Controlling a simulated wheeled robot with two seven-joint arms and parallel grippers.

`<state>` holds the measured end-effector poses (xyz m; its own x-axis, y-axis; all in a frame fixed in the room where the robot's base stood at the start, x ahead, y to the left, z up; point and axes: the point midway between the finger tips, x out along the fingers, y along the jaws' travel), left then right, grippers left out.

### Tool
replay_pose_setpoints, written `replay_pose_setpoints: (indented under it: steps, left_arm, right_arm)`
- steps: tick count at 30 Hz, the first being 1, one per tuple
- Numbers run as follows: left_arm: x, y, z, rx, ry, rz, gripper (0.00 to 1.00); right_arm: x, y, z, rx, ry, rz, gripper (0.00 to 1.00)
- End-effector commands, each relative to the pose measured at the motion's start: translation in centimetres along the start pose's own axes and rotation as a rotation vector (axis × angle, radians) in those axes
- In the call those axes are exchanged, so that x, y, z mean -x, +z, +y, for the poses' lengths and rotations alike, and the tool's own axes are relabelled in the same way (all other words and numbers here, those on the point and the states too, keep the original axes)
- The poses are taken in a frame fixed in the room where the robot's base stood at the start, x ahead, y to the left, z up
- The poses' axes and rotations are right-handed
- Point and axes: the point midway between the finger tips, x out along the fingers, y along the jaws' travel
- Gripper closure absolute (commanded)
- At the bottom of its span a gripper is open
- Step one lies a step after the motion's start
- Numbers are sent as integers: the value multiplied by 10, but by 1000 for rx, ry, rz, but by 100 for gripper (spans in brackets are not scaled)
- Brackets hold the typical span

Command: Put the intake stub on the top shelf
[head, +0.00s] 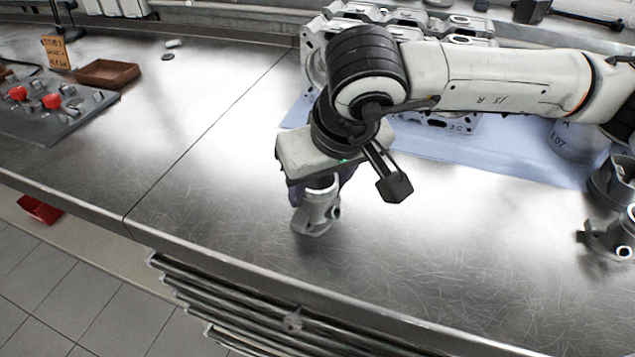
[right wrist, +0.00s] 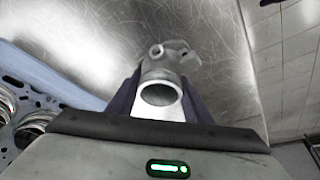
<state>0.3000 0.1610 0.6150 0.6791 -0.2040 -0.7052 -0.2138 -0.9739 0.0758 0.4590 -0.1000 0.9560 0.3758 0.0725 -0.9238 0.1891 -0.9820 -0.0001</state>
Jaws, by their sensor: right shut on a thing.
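A grey metal pipe piece, which looks like the intake stub (head: 314,212), is below my right gripper (head: 322,183) in the head view, over the steel bench near its front edge. My right gripper is shut on its upper end. In the right wrist view the stub (right wrist: 165,92) shows its round open mouth between the dark fingers of the gripper (right wrist: 160,103), with a flange and a small side port beyond. I cannot tell whether its lower end touches the bench. My left gripper is not in view. I cannot make out the top shelf for sure.
An engine block (head: 315,55) stands on a blue mat (head: 510,150) behind my right arm. Other grey metal parts (head: 618,235) stand at the right edge. A brown tray (head: 107,74) and a board with red knobs (head: 45,105) lie at the left. The bench's middle left is clear.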

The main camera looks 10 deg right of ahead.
Motion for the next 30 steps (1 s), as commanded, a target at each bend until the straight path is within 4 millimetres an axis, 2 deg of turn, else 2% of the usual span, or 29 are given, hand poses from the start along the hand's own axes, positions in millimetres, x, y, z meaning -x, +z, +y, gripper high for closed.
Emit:
replay_pose_setpoints:
  steps: [2,3,6,14,19,30]
  left_arm:
    - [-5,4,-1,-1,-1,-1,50]
    - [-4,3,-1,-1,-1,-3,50]
    - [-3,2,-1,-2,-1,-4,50]
    - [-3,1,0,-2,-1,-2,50]
    - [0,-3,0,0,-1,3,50]
    - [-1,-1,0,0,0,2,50]
  right_arm:
    - [-4,1,0,0,0,2,86]
    - [-3,1,0,0,0,0,49]
    - [-2,1,0,0,0,0,35]
    - [-2,1,0,0,0,-1,35]
    - [7,-1,0,0,-1,2,35]
    - [85,-2,0,1,-1,5,35]
